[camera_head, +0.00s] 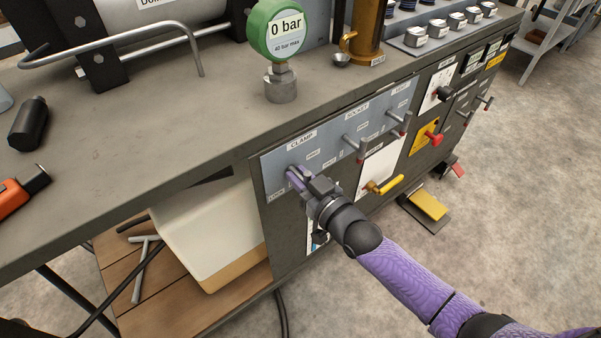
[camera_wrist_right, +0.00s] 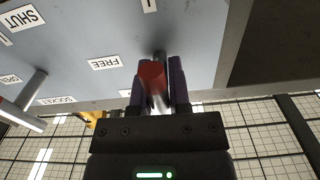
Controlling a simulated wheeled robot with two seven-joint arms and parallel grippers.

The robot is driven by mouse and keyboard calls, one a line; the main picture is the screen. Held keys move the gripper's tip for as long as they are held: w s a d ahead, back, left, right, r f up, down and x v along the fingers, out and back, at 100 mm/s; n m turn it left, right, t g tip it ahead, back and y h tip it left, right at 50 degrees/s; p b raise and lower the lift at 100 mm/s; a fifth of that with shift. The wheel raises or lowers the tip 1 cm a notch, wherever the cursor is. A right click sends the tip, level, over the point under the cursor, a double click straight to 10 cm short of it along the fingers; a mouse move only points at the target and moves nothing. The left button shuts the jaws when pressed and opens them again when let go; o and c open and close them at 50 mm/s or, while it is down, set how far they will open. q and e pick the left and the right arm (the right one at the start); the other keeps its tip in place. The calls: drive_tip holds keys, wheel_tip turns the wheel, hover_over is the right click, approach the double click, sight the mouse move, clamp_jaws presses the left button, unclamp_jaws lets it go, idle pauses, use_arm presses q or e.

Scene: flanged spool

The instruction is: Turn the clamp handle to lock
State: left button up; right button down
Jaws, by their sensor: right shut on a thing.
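The clamp handle shows in the right wrist view as a metal lever with a red end (camera_wrist_right: 152,76), between the two purple fingers of my right gripper (camera_wrist_right: 160,88). In the head view my right gripper (camera_head: 298,178) is at the panel (camera_head: 275,162) under the CLAMP label (camera_head: 302,141), shut on the handle, which its fingers mostly hide there. A LOCK label is at the panel's lower left and a FREE label (camera_wrist_right: 105,62) shows beside the handle in the wrist view. My left gripper is not in view.
To the right on the panel are a socket lever (camera_head: 359,150), another lever (camera_head: 397,121), a yellow handle (camera_head: 385,185) and a red knob (camera_head: 433,137). The bench top (camera_head: 190,125) overhangs the panel. A green gauge (camera_head: 276,28) reads 0 bar. A white bin (camera_head: 205,225) sits below left.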

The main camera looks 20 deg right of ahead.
drive_tip(key=shift+m, duration=0.6)
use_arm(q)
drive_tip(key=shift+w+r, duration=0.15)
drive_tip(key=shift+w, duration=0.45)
use_arm(e)
drive_tip(key=shift+m, duration=0.4)
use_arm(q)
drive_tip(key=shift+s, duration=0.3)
use_arm(e)
drive_tip(key=c, duration=0.6)
unclamp_jaws()
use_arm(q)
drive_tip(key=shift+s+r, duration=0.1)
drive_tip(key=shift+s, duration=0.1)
use_arm(e)
drive_tip(key=shift+o, duration=0.2)
